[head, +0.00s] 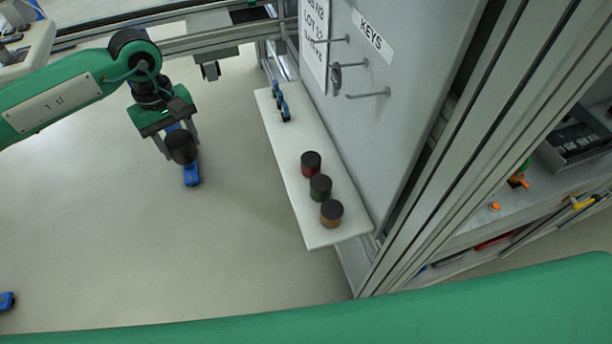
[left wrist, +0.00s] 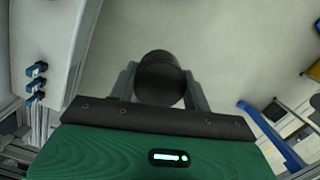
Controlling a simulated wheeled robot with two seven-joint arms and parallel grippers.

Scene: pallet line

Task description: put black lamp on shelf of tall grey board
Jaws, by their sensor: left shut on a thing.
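The black lamp (head: 180,147) is a short dark cylinder between the fingers of my left gripper (head: 179,153), which is shut on it. In the left wrist view the lamp (left wrist: 160,78) sits between both fingers. The gripper holds it left of the shelf, apart from it, over the pale floor. The white shelf (head: 288,165) juts from the tall grey board (head: 365,130). A red lamp (head: 311,164), a green lamp (head: 320,187) and an orange lamp (head: 332,213), all with dark tops, stand in a row towards its near end. My right gripper is not in view.
Small blue-and-dark items (head: 281,104) lie at the shelf's far end; bare shelf lies between them and the red lamp. Metal hooks (head: 370,94) stick out from the board above the shelf. A blue object (head: 191,174) shows below the held lamp; its support is unclear.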

